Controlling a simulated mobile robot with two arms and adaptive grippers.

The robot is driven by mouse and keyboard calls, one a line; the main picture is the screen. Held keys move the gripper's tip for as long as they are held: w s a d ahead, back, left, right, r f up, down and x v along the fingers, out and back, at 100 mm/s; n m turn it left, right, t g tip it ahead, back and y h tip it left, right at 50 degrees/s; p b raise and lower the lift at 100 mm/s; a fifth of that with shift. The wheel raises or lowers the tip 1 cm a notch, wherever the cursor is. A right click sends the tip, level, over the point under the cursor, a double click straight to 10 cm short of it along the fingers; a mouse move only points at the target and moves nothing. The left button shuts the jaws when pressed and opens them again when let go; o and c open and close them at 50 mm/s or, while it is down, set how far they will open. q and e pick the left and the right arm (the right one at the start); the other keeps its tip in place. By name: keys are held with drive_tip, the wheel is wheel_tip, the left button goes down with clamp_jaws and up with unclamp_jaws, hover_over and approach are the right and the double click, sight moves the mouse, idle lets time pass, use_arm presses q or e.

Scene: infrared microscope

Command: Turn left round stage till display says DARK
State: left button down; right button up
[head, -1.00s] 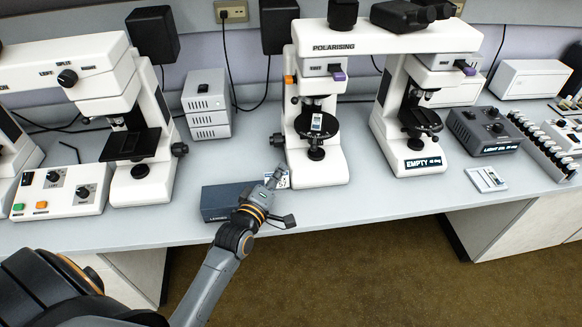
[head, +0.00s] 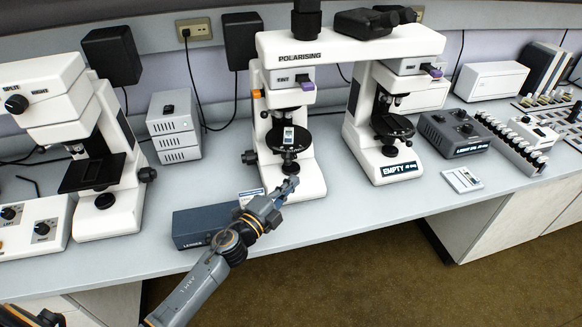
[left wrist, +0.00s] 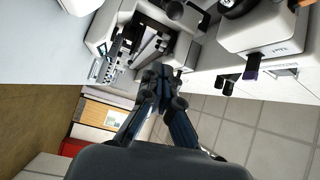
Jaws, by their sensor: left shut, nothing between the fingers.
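The polarising microscope (head: 300,47) is white, with two stands under one bridge. Its left round stage (head: 271,141) is a black disc bearing a small pale slide (head: 289,134). The right round stage (head: 391,128) is black and looks bare. The display (head: 397,172) on the right stand's foot reads EMPTY and 45 deg. My left gripper (head: 287,187) is shut and empty, in front of the left stand's foot and below the left stage; I cannot tell whether it touches the foot. Its shut fingers also show in the left wrist view (left wrist: 163,82).
A blue-grey box (head: 203,225) lies beside my left forearm near the bench's front edge. Another white microscope (head: 85,125) stands at left. A dark control box (head: 455,133) and a small pale panel (head: 462,180) are at right. The bench between the panel and right stand is clear.

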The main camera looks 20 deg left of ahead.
sight(289, 164)
use_arm(q)
drive_tip(key=w+a, duration=0.2)
drive_tip(key=w, duration=0.4)
drive_tip(key=shift+w+f, duration=0.2)
drive_tip(key=shift+w, duration=0.05)
drive_tip(key=shift+s+a+m+h, duration=0.2)
drive_tip(key=shift+a+m+h, duration=0.2)
drive_tip(key=shift+a+h, duration=0.4)
